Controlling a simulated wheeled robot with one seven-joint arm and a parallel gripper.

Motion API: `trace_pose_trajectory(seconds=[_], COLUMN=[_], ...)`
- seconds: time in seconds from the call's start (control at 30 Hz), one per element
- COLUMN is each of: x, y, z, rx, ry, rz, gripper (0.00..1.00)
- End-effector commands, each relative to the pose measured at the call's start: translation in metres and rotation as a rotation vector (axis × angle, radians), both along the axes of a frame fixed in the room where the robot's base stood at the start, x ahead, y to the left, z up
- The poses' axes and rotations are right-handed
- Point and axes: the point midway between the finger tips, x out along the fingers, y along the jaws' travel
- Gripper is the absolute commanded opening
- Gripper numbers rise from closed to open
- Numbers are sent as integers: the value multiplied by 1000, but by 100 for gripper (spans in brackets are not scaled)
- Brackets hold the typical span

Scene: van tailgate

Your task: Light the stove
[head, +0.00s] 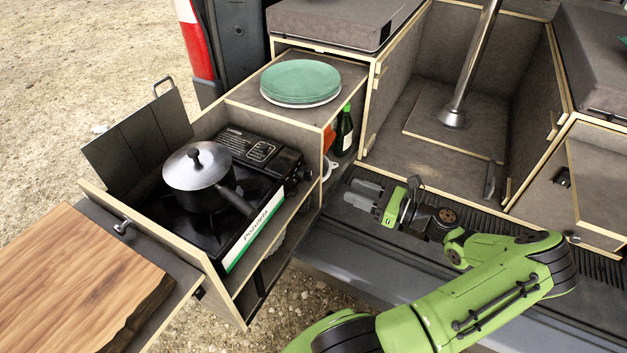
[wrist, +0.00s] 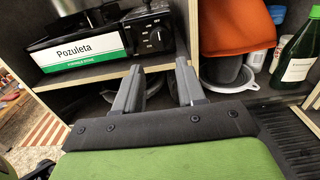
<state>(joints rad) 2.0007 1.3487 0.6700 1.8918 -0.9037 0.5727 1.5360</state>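The portable stove (head: 262,157) is a black camping unit with a white and green "Pozuleta" front strip, standing in the pulled-out drawer. A pot with a metal lid (head: 196,166) sits on its burner. In the wrist view the stove's front (wrist: 92,48) is at upper left, with its control knob (wrist: 156,38) at its right end. No flame shows; the burner is mostly hidden under the pot. My gripper (head: 362,195) is open and empty, to the right of the stove and apart from it. In the wrist view its two fingers (wrist: 160,80) stand apart, below the knob.
Green plates (head: 300,81) lie on the shelf behind the stove. A green bottle (head: 343,131) and orange item (wrist: 236,26) are in the compartment beside it. Open space lies between gripper and stove.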

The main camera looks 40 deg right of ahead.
Motion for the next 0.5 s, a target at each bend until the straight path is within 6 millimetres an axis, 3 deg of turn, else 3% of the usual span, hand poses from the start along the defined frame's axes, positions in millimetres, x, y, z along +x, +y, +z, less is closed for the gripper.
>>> trace_pose_trajectory(seconds=[0.3, 0.5], x=[76, 105], y=[29, 38], z=[-4, -2], rx=[-3, -2], ry=[1, 2], rz=[6, 3], gripper=[39, 39])
